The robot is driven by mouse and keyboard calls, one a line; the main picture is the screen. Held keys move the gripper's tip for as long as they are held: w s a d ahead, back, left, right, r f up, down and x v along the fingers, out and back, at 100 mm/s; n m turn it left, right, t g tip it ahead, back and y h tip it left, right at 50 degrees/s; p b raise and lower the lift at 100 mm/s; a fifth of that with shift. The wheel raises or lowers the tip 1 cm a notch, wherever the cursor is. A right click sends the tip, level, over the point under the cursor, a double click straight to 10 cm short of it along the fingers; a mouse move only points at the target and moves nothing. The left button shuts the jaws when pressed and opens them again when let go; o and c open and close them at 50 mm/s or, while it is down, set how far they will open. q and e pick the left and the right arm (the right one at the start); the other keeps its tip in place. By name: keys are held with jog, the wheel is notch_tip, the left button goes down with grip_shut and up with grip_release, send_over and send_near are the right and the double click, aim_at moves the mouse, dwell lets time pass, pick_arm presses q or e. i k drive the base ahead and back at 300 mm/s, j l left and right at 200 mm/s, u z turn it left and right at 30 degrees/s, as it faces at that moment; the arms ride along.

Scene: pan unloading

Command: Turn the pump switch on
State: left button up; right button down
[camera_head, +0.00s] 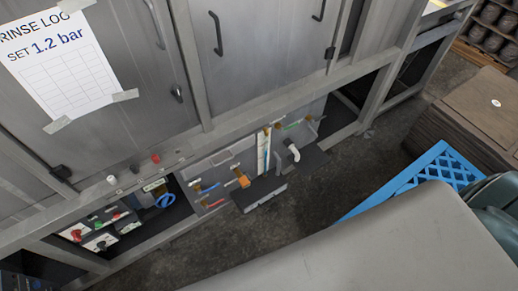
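I cannot tell for certain which part is the pump switch. White panels with small red, green and black controls (100,232) sit in the low opening at the lower left. On the rail above that opening are a white knob (112,180), a dark knob (134,168) and a red knob (155,158). They are too small to read as on or off. Neither of my grippers is in view, and nothing is seen touching the controls.
Grey cabinet doors (255,60) with dark handles fill the back. A paper sheet (60,65) reads "SET 1.2 bar". A blue crate (408,178) and brown stack (470,118) are at right. Dark floor (235,245) lies clear in front.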

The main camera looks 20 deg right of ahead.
aim_at(76, 234)
jog(key=z, duration=0.3)
jog(key=u, duration=1.45)
jog(key=j+z, duration=0.3)
jog(key=j, duration=0.25)
jog(key=k, duration=0.6)
